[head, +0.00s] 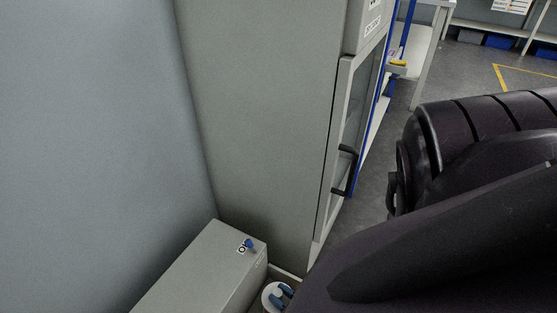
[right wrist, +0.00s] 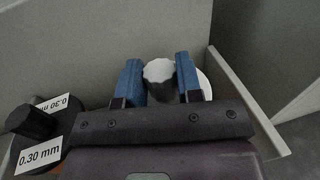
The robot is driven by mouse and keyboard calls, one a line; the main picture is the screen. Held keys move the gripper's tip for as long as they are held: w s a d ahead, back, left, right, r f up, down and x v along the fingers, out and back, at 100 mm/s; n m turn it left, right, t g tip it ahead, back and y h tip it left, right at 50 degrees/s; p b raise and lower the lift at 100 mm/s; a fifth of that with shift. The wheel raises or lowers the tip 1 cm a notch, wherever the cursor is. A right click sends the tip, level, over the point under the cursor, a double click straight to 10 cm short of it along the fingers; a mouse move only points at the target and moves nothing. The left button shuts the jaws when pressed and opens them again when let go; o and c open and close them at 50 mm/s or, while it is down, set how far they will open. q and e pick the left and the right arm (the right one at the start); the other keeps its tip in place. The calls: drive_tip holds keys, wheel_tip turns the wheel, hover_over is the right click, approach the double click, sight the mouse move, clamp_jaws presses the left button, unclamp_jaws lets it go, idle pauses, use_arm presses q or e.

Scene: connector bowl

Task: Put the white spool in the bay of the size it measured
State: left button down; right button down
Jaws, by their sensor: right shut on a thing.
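The white spool (right wrist: 159,72) shows its ribbed white knob between the two blue fingers of my right gripper (right wrist: 160,80) in the right wrist view. The gripper is shut on this knob. A bit of the spool's white rim shows past the right finger. In the head view the white spool (head: 270,292) shows at the bottom edge, with the blue fingertips of my right gripper (head: 282,294) over it. The spool stands low beside a grey box; its underside is hidden. A bay size label for it is not readable. My left gripper is not in view.
A black spool (right wrist: 34,122) labelled 0.30 mm lies left of my right gripper. A thin light wall (right wrist: 245,104) runs close on the right. The grey box (head: 205,268) has a blue knob (head: 249,243) on top. A tall grey cabinet (head: 265,120) stands behind.

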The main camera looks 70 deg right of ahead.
drive_tip(key=shift+w, duration=0.15)
drive_tip(key=c, duration=0.8)
unclamp_jaws()
drive_tip(key=v, duration=0.7)
drive_tip(key=shift+s+a+r, duration=0.1)
drive_tip(key=shift+s, duration=0.25)
